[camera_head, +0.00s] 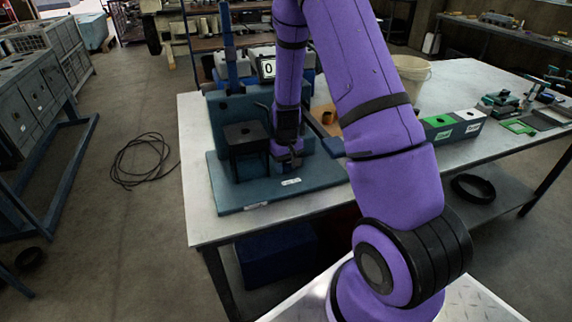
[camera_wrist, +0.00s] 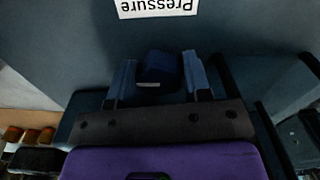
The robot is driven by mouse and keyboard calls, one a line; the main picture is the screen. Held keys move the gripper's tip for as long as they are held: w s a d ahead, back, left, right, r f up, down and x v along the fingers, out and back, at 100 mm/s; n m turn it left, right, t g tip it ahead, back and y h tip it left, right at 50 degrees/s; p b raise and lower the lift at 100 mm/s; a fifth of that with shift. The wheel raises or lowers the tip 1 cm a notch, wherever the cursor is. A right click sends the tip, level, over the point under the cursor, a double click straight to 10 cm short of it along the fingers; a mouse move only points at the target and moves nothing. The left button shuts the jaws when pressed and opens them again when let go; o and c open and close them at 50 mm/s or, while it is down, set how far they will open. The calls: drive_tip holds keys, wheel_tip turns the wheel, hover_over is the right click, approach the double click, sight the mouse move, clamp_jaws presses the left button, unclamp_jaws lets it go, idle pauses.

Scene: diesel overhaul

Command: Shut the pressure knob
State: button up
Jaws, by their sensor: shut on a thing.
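The pressure knob (camera_wrist: 160,70) is a dark blue block in the wrist view, below an upside-down white label (camera_wrist: 158,8) that reads "Pressure". My gripper (camera_wrist: 160,82) has one blue finger on each side of the knob and is shut on it. In the head view my gripper (camera_head: 288,160) is low at the front of the teal test stand (camera_head: 233,197), above its base plate. The knob itself cannot be made out in the head view, where my gripper and arm cover that area.
The stand is on a pale workbench (camera_head: 480,80). A dark box-like part (camera_head: 246,140) stands left of my gripper. A display (camera_head: 268,68) reading 0 is behind.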

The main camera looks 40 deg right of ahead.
sight(286, 163)
drive_tip(key=shift+m, duration=2.5)
drive_tip(key=o, duration=0.9)
wheel_tip(286, 163, up, 11)
drive_tip(key=shift+f, duration=0.1)
